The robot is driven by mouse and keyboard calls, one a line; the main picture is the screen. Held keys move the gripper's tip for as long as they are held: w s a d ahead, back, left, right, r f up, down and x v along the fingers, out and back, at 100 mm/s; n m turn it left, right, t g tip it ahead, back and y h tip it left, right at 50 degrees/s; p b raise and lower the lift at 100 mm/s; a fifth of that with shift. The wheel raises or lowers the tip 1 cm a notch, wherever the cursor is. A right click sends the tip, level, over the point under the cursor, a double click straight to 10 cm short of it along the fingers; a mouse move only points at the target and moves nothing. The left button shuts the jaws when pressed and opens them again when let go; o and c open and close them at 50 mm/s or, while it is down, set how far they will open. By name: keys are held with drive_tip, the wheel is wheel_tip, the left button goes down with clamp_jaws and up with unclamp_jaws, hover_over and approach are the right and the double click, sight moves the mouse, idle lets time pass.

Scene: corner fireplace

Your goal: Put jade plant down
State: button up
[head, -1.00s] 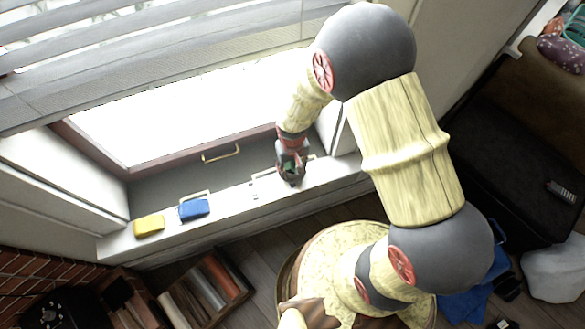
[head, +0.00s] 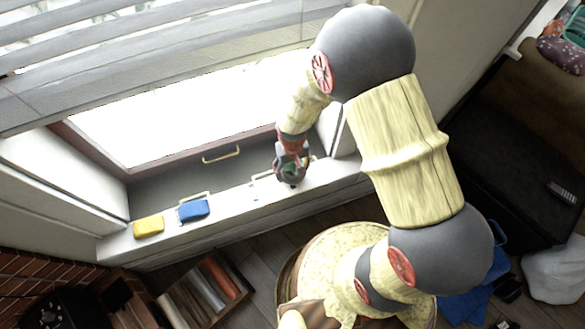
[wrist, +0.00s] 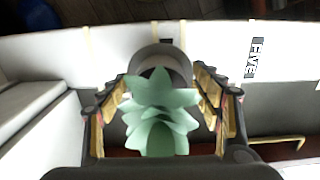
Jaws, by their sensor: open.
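The jade plant (wrist: 160,115) has pale green pointed leaves and shows in the wrist view between my gripper's fingers. Its grey round pot (wrist: 160,60) shows beyond the leaves, over the white window sill (wrist: 205,45). My gripper (wrist: 168,85) is open, with one finger on each side of the plant; I cannot tell whether either finger touches it. In the head view my gripper (head: 291,172) is at the right part of the sill (head: 235,205), with a little green of the plant (head: 290,166) showing; the pot is mostly hidden there.
A yellow block (head: 148,227) and a blue block (head: 194,210) lie on the sill to the left. A window handle (head: 222,153) is behind. A label reading FIVE (wrist: 255,57) is on the sill. A black case (head: 515,150) stands at right. Bare sill lies left of my gripper.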

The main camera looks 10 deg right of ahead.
wheel_tip(320, 180, up, 12)
drive_tip(key=p, duration=0.3)
drive_tip(key=shift+r, duration=0.25)
drive_tip(key=s+d+r+m+t, duration=0.1)
drive_tip(key=s+d+r, duration=0.15)
drive_tip(key=r, duration=0.65)
drive_tip(key=s+d+r+t, duration=0.15)
drive_tip(key=d+r, duration=0.25)
drive_tip(key=r, duration=0.5)
drive_tip(key=s+d+r+m+t, duration=0.1)
drive_tip(key=d+r+t, duration=0.15)
drive_tip(key=r, duration=0.55)
drive_tip(key=s+d+r, duration=0.3)
drive_tip(key=s+r, duration=0.3)
drive_tip(key=s, duration=0.1)
drive_tip(key=shift+s+t, duration=0.15)
drive_tip(key=shift+t, duration=0.15)
